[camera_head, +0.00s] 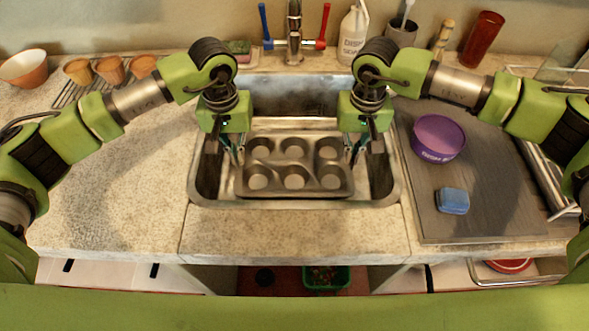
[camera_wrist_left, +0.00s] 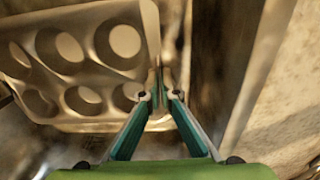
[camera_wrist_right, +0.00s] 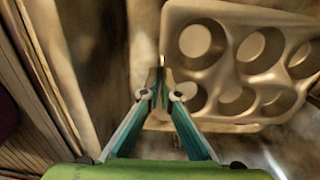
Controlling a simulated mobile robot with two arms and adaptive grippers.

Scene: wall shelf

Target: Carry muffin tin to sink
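The metal muffin tin (camera_head: 295,169), with six cups, is within the sink opening (camera_head: 225,190) in the head view. It looks roughly level; whether it touches the sink floor cannot be told. My left gripper (camera_head: 238,155) is at the tin's left edge. In the left wrist view its fingers (camera_wrist_left: 160,92) are close together around the rim of the tin (camera_wrist_left: 85,60). My right gripper (camera_head: 352,155) is at the tin's right edge. In the right wrist view its fingers (camera_wrist_right: 162,90) close on the rim of the tin (camera_wrist_right: 225,70). The cups look empty.
The faucet (camera_head: 294,40) stands behind the sink, with a soap bottle (camera_head: 353,35) beside it. A purple bowl (camera_head: 438,137) and a blue sponge-like block (camera_head: 453,200) are on the dark board at right. The left counter has free room.

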